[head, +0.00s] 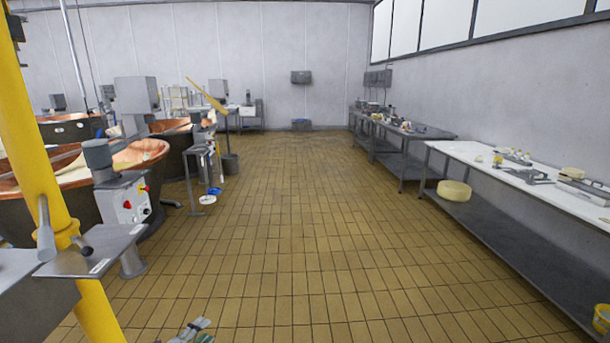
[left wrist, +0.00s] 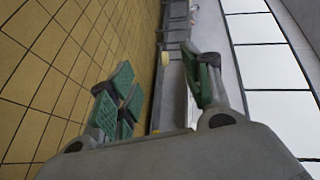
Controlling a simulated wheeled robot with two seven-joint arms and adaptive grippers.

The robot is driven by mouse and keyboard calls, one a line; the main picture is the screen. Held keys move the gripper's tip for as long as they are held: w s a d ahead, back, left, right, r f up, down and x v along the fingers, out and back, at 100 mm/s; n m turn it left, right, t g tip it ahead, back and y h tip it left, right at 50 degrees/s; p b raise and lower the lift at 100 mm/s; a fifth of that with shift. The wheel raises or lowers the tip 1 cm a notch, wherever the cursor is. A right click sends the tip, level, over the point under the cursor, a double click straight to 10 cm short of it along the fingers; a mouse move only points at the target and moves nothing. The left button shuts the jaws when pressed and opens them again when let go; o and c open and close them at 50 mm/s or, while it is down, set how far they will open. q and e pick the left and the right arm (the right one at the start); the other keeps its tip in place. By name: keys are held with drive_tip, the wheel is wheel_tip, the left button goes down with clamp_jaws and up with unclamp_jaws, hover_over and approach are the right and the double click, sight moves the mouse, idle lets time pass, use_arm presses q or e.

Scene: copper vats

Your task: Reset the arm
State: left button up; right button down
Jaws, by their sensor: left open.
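My left gripper (head: 192,330) shows at the bottom edge of the head view, low over the tiled floor, with only its fingertips in the picture. In the left wrist view its green-padded fingers (left wrist: 165,95) stand wide apart with nothing between them. The wrist view is turned on its side, with floor to the left and windows to the right. The rest of the left arm is out of the head view. My right gripper is in neither view.
Copper vats (head: 80,170) with a grey control box (head: 125,203) stand at the left, near a yellow post (head: 35,150). The tiled floor (head: 300,230) between is clear.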

use_arm(q)
drive_tip(key=s+a+f+n+g+y, duration=0.25)
drive_tip(key=s+f+n, duration=0.35)
drive_tip(key=s+f, duration=0.7)
drive_tip(key=s+a+f+n+g+y, duration=0.1)
drive_tip(key=s+f+n+g+y, duration=0.4)
drive_tip(key=s+f, duration=0.8)
drive_tip(key=s+d+f+n+g, duration=0.1)
drive_tip(key=s+d+f+n, duration=0.1)
drive_tip(key=s+f, duration=0.3)
drive_tip(key=s+d+f+n+g, duration=0.1)
drive_tip(key=s+f, duration=0.5)
drive_tip(key=s, duration=0.8)
drive_tip(key=s+d+f+n+g, duration=0.2)
drive_tip(key=s+f+n+g, duration=0.1)
drive_tip(key=s, duration=0.7)
wheel_tip(320, 180, down, 2)
drive_tip(key=shift+s+d+f+n, duration=0.2)
drive_tip(key=shift+d+n, duration=0.15)
drive_tip(key=shift+n, duration=0.45)
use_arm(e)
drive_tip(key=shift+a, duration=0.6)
use_arm(q)
drive_tip(key=shift+s+g, duration=0.1)
drive_tip(key=shift+g, duration=0.15)
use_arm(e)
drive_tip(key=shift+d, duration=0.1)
